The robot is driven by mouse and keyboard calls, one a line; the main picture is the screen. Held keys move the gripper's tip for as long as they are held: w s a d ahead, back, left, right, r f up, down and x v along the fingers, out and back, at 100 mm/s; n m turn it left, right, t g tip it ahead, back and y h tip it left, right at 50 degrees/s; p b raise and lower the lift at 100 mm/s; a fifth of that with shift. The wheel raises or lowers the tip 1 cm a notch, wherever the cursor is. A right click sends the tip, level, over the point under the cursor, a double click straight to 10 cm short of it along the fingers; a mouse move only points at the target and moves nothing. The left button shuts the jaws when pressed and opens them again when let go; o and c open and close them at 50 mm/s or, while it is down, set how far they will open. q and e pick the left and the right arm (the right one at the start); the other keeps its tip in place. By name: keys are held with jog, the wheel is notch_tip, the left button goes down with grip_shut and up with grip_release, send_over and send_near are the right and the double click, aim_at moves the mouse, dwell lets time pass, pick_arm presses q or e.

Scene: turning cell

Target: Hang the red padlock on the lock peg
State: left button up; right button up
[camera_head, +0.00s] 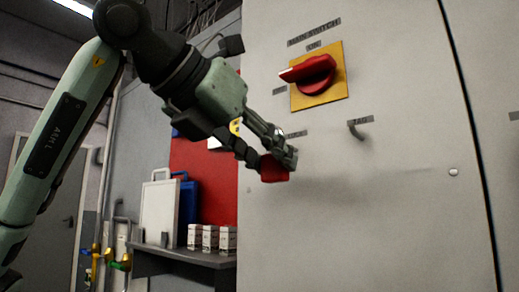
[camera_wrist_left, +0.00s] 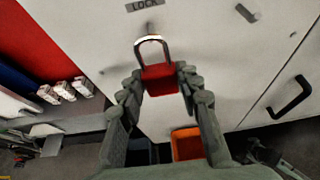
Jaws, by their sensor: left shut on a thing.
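My left gripper (camera_head: 282,163) is shut on the red padlock (camera_head: 272,170), close in front of the grey cabinet. In the left wrist view the red padlock body (camera_wrist_left: 160,79) sits between the fingertips (camera_wrist_left: 160,80). Its metal shackle (camera_wrist_left: 137,52) points up toward the LOCK label (camera_wrist_left: 143,5). My right gripper is not in view.
A red rotary switch (camera_head: 314,74) on a yellow plate is above right of the gripper. A shelf (camera_head: 180,255) with small white boxes (camera_head: 210,238) stands left. An orange bin (camera_wrist_left: 187,144) is below.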

pick_arm(q)
jog(key=x, duration=0.4)
jog(key=shift+w+d+r, duration=0.2)
jog(key=shift+w, duration=0.05)
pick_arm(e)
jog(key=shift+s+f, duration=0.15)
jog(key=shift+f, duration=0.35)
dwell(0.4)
pick_arm(q)
jog(key=o, duration=1.3)
